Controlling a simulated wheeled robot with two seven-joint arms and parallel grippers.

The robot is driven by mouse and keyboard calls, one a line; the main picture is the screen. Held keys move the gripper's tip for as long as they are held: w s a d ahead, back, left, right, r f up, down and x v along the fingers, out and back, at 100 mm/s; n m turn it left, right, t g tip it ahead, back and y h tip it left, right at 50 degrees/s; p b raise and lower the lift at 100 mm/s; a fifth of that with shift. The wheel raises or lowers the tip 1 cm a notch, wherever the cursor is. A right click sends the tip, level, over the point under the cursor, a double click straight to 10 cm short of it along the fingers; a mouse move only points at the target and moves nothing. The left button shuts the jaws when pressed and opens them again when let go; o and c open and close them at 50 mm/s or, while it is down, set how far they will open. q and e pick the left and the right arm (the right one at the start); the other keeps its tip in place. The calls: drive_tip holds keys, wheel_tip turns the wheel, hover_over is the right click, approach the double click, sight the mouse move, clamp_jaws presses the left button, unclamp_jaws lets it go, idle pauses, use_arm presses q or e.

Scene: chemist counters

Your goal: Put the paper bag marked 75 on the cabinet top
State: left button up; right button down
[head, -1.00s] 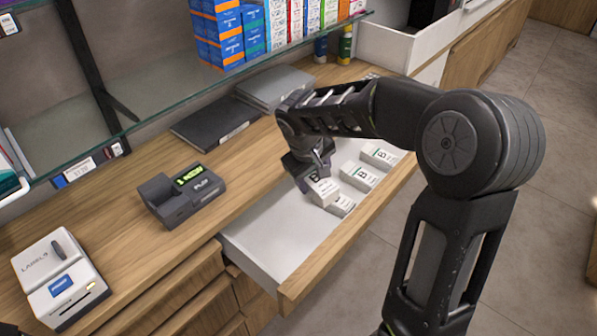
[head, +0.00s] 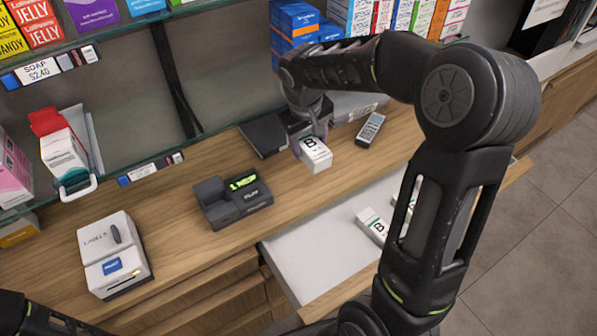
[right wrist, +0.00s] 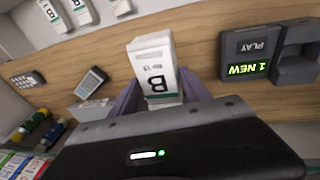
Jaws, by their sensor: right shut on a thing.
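My right gripper (head: 309,138) is shut on a small white box marked B (head: 316,157), which has a green stripe. The box is over the wooden counter top (head: 185,240), behind the open drawer; I cannot tell whether it touches the wood. In the right wrist view the box (right wrist: 152,58) stands out between the two fingers (right wrist: 158,97). No paper bag marked 75 shows in either view. My left gripper is out of view; only a dark part of that arm shows at the lower left of the head view.
An open white drawer (head: 315,254) holds more white boxes (head: 373,226). A device with a green display (head: 232,202) and a label printer (head: 114,256) stand on the counter. A handset (head: 370,129) lies right of the held box. A glass shelf (head: 215,132) overhangs the back.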

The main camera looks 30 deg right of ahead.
drive_tip(key=shift+f, duration=0.25)
drive_tip(key=x, duration=0.2)
drive_tip(key=b+x, duration=0.1)
drive_tip(key=x, duration=0.1)
drive_tip(key=a+b+x, duration=0.1)
drive_tip(key=x, duration=0.1)
drive_tip(key=shift+s, duration=0.4)
drive_tip(key=shift+r, duration=0.1)
drive_tip(key=shift+s+a+b+x, duration=0.15)
drive_tip(key=shift+b+x, duration=0.4)
drive_tip(key=shift+x, duration=0.4)
drive_tip(key=shift+s+a+b+x, duration=0.15)
drive_tip(key=shift+b+x, duration=0.4)
drive_tip(key=shift+x, duration=0.4)
drive_tip(key=shift+f, duration=0.3)
drive_tip(key=c, duration=0.5)
unclamp_jaws()
drive_tip(key=shift+r, duration=0.15)
